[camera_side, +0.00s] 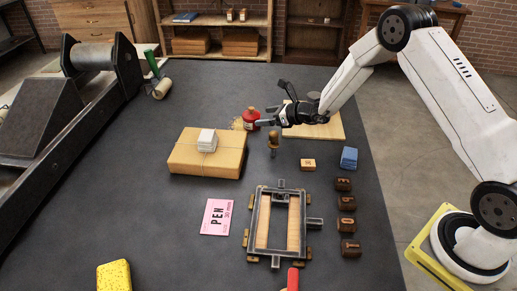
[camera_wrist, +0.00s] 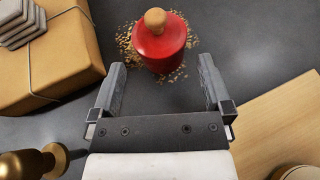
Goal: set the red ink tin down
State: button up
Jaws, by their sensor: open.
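The red ink tin (camera_side: 251,120) stands, apparently upright, on a patch of tan crumbs on the dark bench. In the wrist view the tin (camera_wrist: 161,45) shows its red body and a wooden knob on top. My gripper (camera_side: 266,115) is open and empty, just to the right of the tin in the side view. In the wrist view my gripper (camera_wrist: 162,65) has its two fingers spread wide, with the tin just beyond the tips and between their lines. The fingers appear clear of the tin.
A wrapped parcel (camera_side: 208,160) with a pale stack on it is left of the tin. A brass-and-wood hand stamp (camera_side: 273,143) stands close in front of my gripper. A metal frame (camera_side: 279,225) and a pink card (camera_side: 217,217) lie nearer.

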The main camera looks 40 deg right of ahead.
jog(key=shift+v, duration=2.75)
